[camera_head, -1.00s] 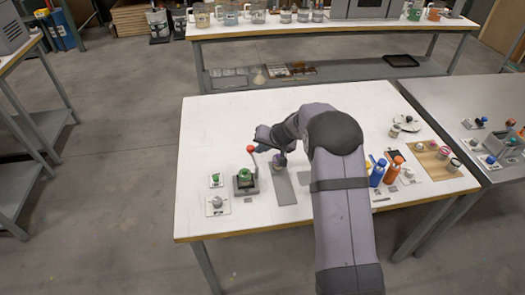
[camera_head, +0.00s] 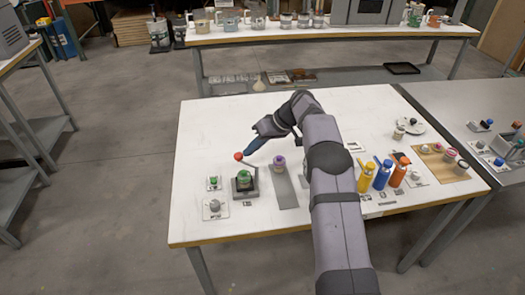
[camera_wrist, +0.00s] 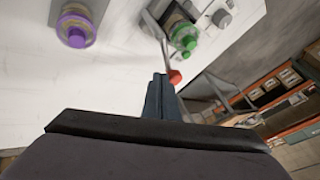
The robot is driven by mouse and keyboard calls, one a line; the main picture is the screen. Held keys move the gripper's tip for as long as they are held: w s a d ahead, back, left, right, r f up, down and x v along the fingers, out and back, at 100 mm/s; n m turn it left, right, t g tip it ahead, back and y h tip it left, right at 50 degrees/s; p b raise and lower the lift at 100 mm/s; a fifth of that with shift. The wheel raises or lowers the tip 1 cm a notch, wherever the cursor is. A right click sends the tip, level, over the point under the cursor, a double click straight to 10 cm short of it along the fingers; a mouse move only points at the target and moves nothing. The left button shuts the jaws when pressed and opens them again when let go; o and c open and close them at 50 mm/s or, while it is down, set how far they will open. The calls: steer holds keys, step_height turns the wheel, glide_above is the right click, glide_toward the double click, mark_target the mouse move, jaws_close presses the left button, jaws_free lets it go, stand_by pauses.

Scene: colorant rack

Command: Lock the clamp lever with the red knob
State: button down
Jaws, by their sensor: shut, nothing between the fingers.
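The clamp lever's red knob (camera_head: 238,156) sits at the raised end of its thin lever, left of centre on the white table. The clamp (camera_head: 245,184) holds a jar with a green lid (camera_head: 243,176). My gripper (camera_head: 247,153) is shut and empty, with its fingertips close beside the red knob; I cannot tell whether they touch. In the wrist view the shut fingers (camera_wrist: 161,92) point at the knob (camera_wrist: 175,77), which shows just right of the tips. The lever (camera_wrist: 164,44) runs from the knob up to the clamp (camera_wrist: 178,18).
A purple-lidded jar (camera_head: 279,163) stands on a grey strip (camera_head: 283,190) right of the clamp. A grey knob on a plate (camera_head: 215,206) and a small green button (camera_head: 213,183) lie left. Yellow, blue and orange bottles (camera_head: 382,174) stand beyond my arm. The table's left back is clear.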

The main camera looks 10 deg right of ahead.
mark_target(240, 157)
steer(key=shift+s+a+b, duration=0.4)
steer(key=shift+a+b, duration=0.25)
steer(key=shift+b, duration=0.2)
steer(key=shift+s+a+b, duration=0.4)
steer(key=shift+a+b, duration=0.2)
steer(key=shift+b, duration=0.25)
steer(key=shift+s+a+r, duration=0.1)
steer(key=shift+a, duration=0.2)
steer(key=shift+d, duration=0.25)
steer(key=b+v, duration=0.1)
steer(key=v, duration=0.6)
